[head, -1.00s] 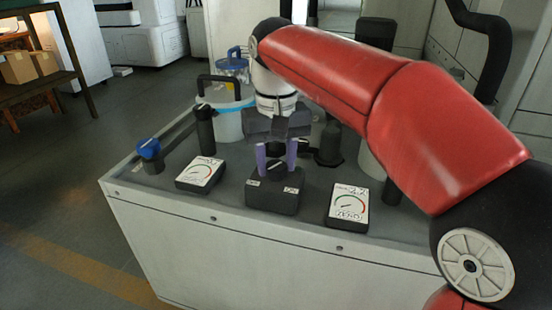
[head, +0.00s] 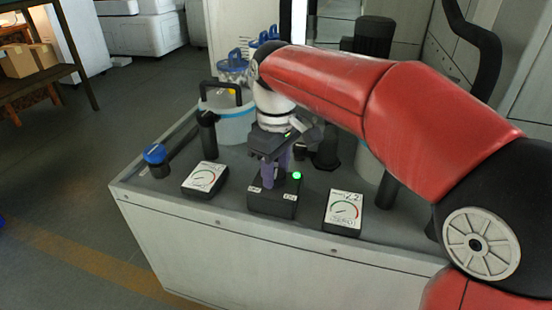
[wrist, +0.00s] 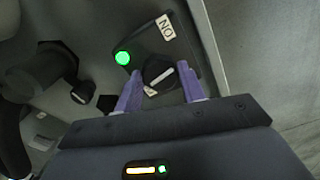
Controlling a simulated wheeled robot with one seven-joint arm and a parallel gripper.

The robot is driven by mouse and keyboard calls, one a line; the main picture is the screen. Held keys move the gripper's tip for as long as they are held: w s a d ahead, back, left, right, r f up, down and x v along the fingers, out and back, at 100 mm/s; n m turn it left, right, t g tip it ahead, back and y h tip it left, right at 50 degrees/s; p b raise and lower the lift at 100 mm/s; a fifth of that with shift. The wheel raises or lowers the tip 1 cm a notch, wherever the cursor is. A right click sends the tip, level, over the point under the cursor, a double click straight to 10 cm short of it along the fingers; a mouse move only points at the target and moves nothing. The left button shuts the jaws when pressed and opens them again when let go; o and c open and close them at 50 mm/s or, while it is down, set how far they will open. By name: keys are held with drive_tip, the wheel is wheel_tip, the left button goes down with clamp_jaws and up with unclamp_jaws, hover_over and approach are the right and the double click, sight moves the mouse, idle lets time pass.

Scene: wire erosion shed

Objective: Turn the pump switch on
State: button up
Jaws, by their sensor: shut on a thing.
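The pump switch is a dark box (head: 258,204) on the front of the grey-topped cabinet, with a round black knob (wrist: 158,72) bearing a white pointer line. A green lamp (head: 297,175) on the box is lit; it also glows in the wrist view (wrist: 122,58). An ON label (wrist: 166,27) shows on the box; a second label is partly hidden by a finger. My gripper (head: 273,174) reaches down from above, its purple fingers on either side of the knob and shut on it. In the head view the fingers hide most of the knob.
Gauge boxes stand left (head: 205,178) and right (head: 343,212) of the switch. A blue-capped valve (head: 155,154), a black-handled post (head: 207,135) and a clear container (head: 238,122) stand on the cabinet (head: 225,248). Open floor lies to the left.

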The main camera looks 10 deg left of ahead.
sight(276, 173)
drive_tip(key=shift+r+n+p, duration=0.1)
drive_tip(key=shift+n+p, duration=0.9)
drive_tip(key=shift+n, duration=1)
drive_tip(key=o, duration=1)
drive_tip(key=shift+c, duration=0.2)
wheel_tip(276, 173, up, 8)
drive_tip(key=shift+f+p, duration=0.15)
drive_tip(key=shift+p, duration=0.4)
